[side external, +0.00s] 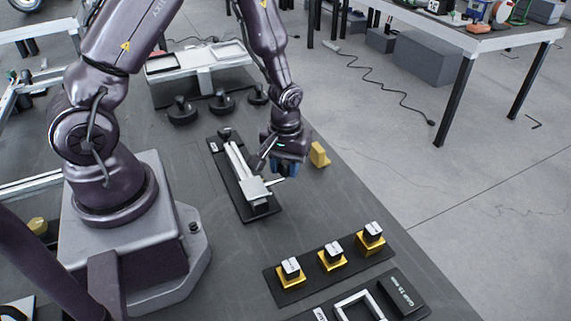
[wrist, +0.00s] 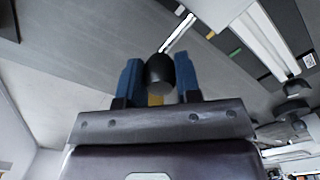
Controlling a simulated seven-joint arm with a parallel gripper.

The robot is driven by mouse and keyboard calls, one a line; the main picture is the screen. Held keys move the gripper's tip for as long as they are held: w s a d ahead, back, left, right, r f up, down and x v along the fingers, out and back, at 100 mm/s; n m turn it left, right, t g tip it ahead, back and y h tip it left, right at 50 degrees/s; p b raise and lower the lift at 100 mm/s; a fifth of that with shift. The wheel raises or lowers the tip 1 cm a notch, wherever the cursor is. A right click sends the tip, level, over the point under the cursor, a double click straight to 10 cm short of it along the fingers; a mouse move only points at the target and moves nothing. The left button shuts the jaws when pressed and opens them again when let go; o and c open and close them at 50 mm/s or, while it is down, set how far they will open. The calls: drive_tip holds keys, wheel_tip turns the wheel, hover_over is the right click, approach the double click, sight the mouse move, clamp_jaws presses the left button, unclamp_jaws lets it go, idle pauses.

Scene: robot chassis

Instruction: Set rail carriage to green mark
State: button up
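The rail (side external: 233,165) is a pale strip on a black base, and its carriage (side external: 256,189) has a flat white plate near the rail's front end. In the wrist view the rail (wrist: 265,40) is at the upper right, with a green mark (wrist: 235,53) and an orange mark (wrist: 210,35) beside it. A light rod leads from the carriage side to a black knob (wrist: 158,73). My gripper (side external: 288,170) is low beside the carriage. In the wrist view its blue fingers (wrist: 159,80) flank the knob closely; whether both press on it is unclear.
A yellow block (side external: 319,154) stands just right of my gripper. Black knobbed pieces (side external: 222,103) stand behind the rail. A black strip with yellow-based blocks (side external: 331,257) lies in front, near a white frame (side external: 358,306). Bare tabletop separates the rail and strip.

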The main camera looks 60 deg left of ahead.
drive_tip(key=a, duration=1)
drive_tip(key=shift+a, duration=0.1)
clamp_jaws()
drive_tip(key=o, duration=1)
unclamp_jaws()
drive_tip(key=shift+o, duration=0.2)
wheel_tip(320, 180, up, 13)
